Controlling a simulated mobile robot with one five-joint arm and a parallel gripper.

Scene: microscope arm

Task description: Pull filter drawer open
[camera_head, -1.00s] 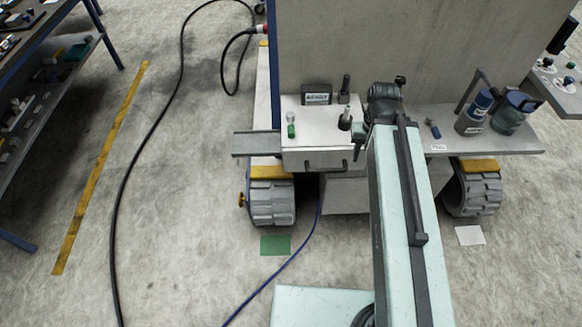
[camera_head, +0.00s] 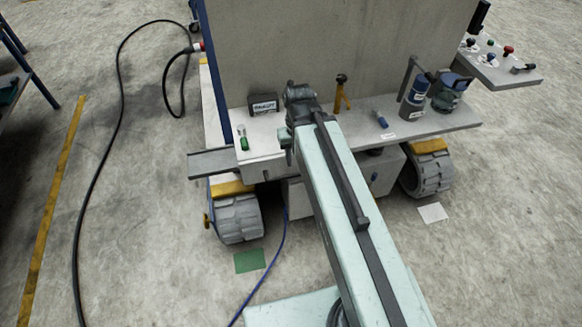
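A pale box-shaped unit (camera_head: 260,152) stands on the bench's left part, with a dark handle (camera_head: 264,174) low on its front. I take this to be the filter drawer, but I cannot tell whether it is open. My mint arm reaches up from the lower right and covers the right part of the unit. A small mint part of my gripper (camera_head: 287,146) shows at the arm's left edge, close to the unit's front. Its fingertips are mostly hidden behind the arm, so I cannot see whether it touches the handle.
A grey ledge (camera_head: 226,162) juts out left of the unit. A yellow stand (camera_head: 341,95) and bottles (camera_head: 415,97) are to the right. A blue cable (camera_head: 272,262) crosses the floor.

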